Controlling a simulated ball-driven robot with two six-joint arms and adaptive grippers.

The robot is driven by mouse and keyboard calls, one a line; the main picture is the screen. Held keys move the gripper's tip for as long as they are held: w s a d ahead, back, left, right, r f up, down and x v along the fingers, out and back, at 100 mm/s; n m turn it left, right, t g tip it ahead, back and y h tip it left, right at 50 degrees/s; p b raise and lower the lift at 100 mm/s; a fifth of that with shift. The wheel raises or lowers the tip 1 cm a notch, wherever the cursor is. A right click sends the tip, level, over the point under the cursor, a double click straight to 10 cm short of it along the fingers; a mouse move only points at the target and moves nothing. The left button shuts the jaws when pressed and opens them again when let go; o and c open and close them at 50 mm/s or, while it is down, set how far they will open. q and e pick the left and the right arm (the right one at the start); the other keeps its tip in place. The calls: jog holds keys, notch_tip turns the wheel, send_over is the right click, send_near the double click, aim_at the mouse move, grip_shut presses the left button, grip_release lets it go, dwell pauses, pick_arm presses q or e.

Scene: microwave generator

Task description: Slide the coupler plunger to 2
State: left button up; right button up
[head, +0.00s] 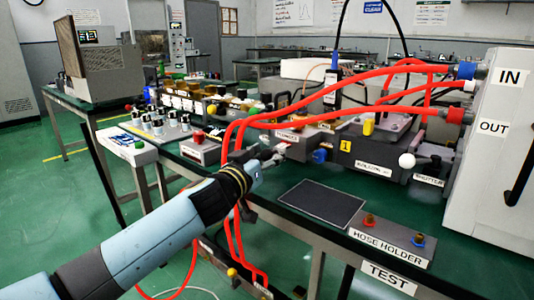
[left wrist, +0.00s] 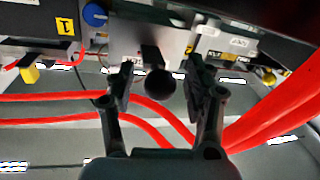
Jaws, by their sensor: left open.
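My left gripper (head: 276,153) reaches in over the table's front edge to a small grey block (head: 298,138) on the bench. In the left wrist view my left gripper (left wrist: 158,78) is open. A dark round knob (left wrist: 160,84) on a short dark stem shows between its fingertips, with a gap on both sides. The stem comes from the face of a grey block (left wrist: 135,40). I take this knob to be the plunger; no 2 mark is readable. In the head view the gripper hides the knob. My right gripper is out of view.
Red hoses (head: 330,98) arch above the gripper and hang beside my forearm. A blue knob (left wrist: 95,15) and a yellow label reading 1 (left wrist: 66,26) are beside the block. A black mat (head: 322,201) and the hose holder (head: 391,240) lie to the right.

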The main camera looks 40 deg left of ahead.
pick_arm(q)
grip_shut()
dwell(0.3)
jog(key=shift+w+b, duration=0.15)
jog(key=shift+b, duration=0.2)
grip_release()
dwell(0.4)
